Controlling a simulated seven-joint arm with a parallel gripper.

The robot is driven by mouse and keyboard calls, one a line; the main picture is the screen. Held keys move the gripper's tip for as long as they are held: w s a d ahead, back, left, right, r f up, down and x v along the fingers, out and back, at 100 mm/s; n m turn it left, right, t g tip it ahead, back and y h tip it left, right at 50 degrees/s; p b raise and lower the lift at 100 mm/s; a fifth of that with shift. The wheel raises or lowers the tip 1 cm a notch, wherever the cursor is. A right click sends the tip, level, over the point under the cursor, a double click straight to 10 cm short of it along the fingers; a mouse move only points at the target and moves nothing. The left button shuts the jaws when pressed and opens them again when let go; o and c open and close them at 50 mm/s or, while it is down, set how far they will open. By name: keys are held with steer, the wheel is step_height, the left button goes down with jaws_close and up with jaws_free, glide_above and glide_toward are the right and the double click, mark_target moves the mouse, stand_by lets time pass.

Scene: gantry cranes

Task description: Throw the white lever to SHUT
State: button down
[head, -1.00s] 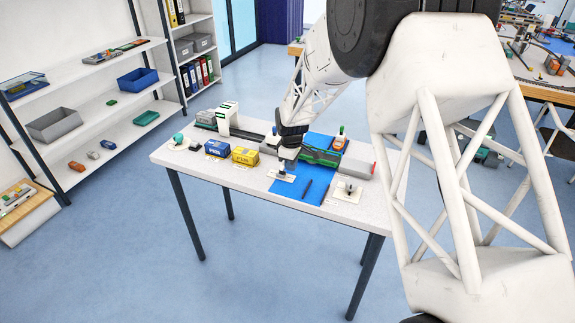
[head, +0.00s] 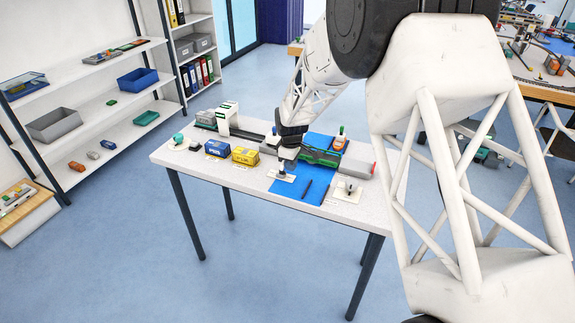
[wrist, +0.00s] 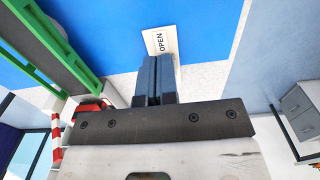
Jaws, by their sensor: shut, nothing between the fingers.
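My gripper (head: 283,170) is shut and empty. It points down at a small white plate (head: 287,178) at the front of the table. In the wrist view my closed fingers (wrist: 155,62) cover part of this plate (wrist: 152,44), which reads OPEN. The white lever itself cannot be made out; the fingers hide the middle of the plate. I cannot tell whether the fingers touch it. A second pale plate with a small dark upright part (head: 348,188) sits further right.
A blue mat (head: 290,192) with a dark stick (head: 307,188) lies beside the plate. Blue (head: 216,148) and yellow (head: 245,156) boxes stand left. A green gantry part (head: 322,157) and an orange bottle (head: 339,140) stand behind. The table's front edge is close.

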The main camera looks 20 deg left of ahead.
steer(key=shift+s, duration=0.15)
stand_by(0.3)
step_height(320, 180, up, 7)
stand_by(0.8)
steer(key=shift+d, duration=0.1)
stand_by(0.6)
steer(key=s+d+r+m, duration=0.35)
steer(key=d+r, duration=0.25)
steer(key=d, duration=0.4)
steer(key=s+d+r+m+t, duration=0.1)
steer(key=s+d+r+m, duration=0.1)
steer(key=s+d+r, duration=0.6)
steer(key=s+d+r+m, duration=0.1)
steer(key=d+r+m, duration=0.3)
steer(key=d, duration=0.8)
steer(key=s+d+r+m, duration=0.1)
steer(key=s+d+m, duration=0.3)
steer(key=s+d, duration=0.6)
steer(key=s+d+r+m+t, duration=0.1)
steer(key=s+d+m, duration=0.3)
steer(key=s+d, duration=0.6)
steer(key=s, duration=0.8)
steer(key=shift+s+d+m+t, duration=0.2)
steer(key=shift+s+m+t, duration=0.1)
steer(key=shift+s+m, duration=0.1)
